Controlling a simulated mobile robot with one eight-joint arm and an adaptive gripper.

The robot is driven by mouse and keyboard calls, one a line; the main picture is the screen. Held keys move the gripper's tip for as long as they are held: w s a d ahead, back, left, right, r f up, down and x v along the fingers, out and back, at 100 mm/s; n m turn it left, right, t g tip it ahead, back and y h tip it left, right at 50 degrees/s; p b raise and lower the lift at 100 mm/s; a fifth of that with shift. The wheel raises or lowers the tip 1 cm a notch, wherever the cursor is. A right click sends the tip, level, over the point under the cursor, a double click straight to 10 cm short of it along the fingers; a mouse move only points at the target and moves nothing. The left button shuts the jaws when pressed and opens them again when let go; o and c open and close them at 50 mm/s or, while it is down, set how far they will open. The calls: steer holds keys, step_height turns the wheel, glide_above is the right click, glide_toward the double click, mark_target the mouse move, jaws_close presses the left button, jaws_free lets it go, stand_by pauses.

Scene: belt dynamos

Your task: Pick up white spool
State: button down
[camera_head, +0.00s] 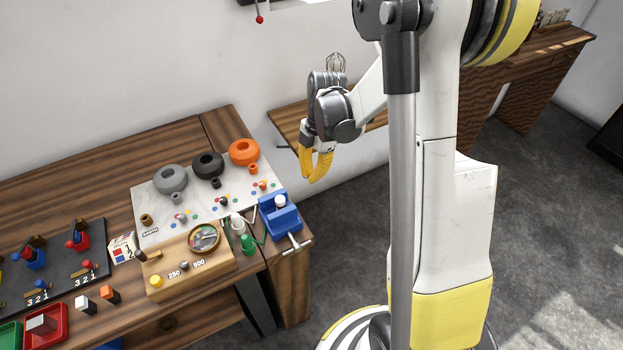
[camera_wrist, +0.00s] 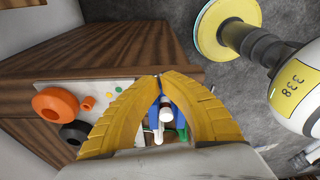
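A white, spool-like piece (camera_head: 237,223) stands at the right end of the workbench, beside a green piece (camera_head: 248,243). Another small white piece (camera_head: 280,202) sits on the blue vise (camera_head: 279,219); I cannot tell for sure which of them is the white spool. My gripper (camera_head: 313,179) hangs in the air to the right of the bench, above and apart from these things. Its yellow fingers meet at the tips with nothing between them. In the wrist view the fingertips (camera_wrist: 160,78) touch, and a white cylinder (camera_wrist: 165,114) shows beyond, through the gap between the fingers.
Grey, black and orange rings (camera_head: 244,152) stand on a white board (camera_head: 150,210). A wooden block with a round dial (camera_head: 204,238) lies in front. A black panel (camera_head: 60,270) and a red tray (camera_head: 62,326) are at left.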

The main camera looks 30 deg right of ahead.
mark_target(284, 199)
steer(key=a, duration=0.3)
steer(key=s+a+b, duration=0.1)
steer(key=a, duration=0.3)
steer(key=s+a, duration=0.1)
steer(key=a, duration=0.2)
steer(key=shift+a+f+b, duration=0.35)
steer(key=shift+f+b, duration=0.05)
steer(key=shift+w+d+f+b, duration=0.1)
steer(key=shift+f+b, duration=0.3)
steer(key=shift+f, duration=0.05)
steer(key=shift+w+d, duration=0.15)
steer(key=shift+d, duration=0.85)
steer(key=shift+a+r, duration=0.1)
